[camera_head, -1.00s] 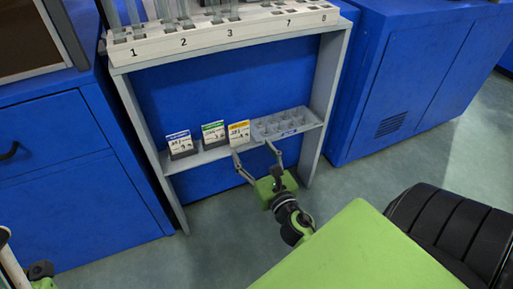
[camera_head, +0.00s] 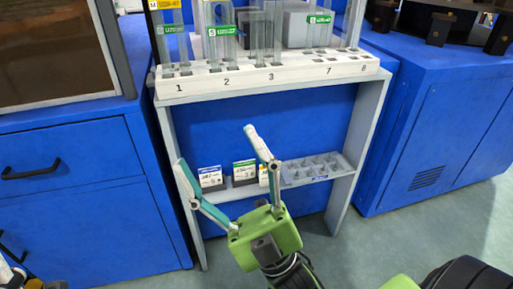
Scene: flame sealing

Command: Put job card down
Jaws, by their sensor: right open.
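Three job cards stand in a row on the low grey shelf (camera_head: 232,192). The blue-headed card (camera_head: 211,178) is at the left and the green-headed card (camera_head: 244,172) is in the middle. The yellow-headed card (camera_head: 263,177) is at the right, mostly hidden behind a finger of my right gripper. My right gripper (camera_head: 215,148) is open and empty, its fingers spread wide in front of the shelf, with nothing between them.
A grey compartment tray (camera_head: 312,170) sits right of the cards. Above is a white numbered rack (camera_head: 300,75) with clear tubes. Blue cabinets stand at left (camera_head: 75,215) and right (camera_head: 425,150), close to the shelf frame's legs.

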